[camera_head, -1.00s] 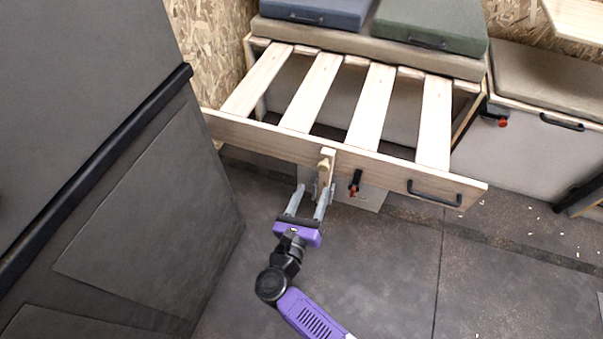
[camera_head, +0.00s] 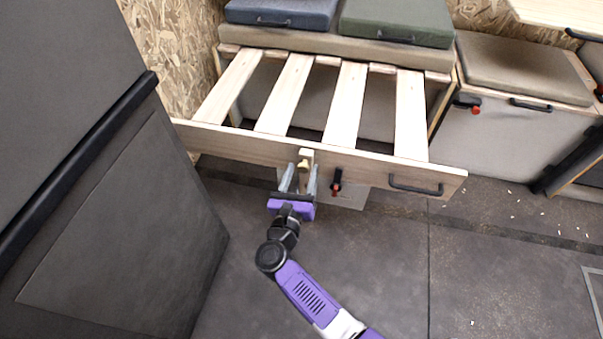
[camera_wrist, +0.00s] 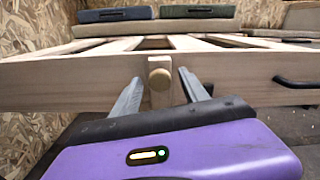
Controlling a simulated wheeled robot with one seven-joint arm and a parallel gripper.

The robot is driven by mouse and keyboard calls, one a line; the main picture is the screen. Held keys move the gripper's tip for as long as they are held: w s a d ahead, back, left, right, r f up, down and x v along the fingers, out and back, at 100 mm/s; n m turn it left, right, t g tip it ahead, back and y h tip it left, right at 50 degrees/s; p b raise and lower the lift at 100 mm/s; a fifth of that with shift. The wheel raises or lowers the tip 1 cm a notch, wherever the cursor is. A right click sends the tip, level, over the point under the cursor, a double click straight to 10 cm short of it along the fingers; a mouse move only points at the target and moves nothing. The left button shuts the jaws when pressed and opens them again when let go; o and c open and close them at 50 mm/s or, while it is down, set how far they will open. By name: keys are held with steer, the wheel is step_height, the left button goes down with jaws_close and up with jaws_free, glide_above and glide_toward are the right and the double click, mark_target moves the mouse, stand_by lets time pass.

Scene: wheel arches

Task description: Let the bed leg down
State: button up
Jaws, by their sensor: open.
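The pulled-out slatted bed frame (camera_head: 383,166) has a wooden front board. The bed leg (camera_head: 306,157) is a short pale wooden piece at the board's front, left of the middle. In the wrist view the leg (camera_wrist: 160,101) stands upright against the board, with a round wooden knob (camera_wrist: 161,79) near its top. My gripper (camera_head: 299,178) is open, one finger on each side of the leg, pointing at the board. In the wrist view my gripper (camera_wrist: 163,88) shows gaps between both fingers and the leg. The leg's lower end is hidden behind my gripper.
A black latch with a red tip (camera_head: 336,182) and a black handle (camera_head: 416,186) sit on the board right of the leg. A dark grey cabinet (camera_head: 110,200) stands close on the left. The floor (camera_head: 370,260) in front is mostly clear.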

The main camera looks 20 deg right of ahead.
steer(key=shift+c, duration=0.2)
jaws_close()
stand_by(1.1)
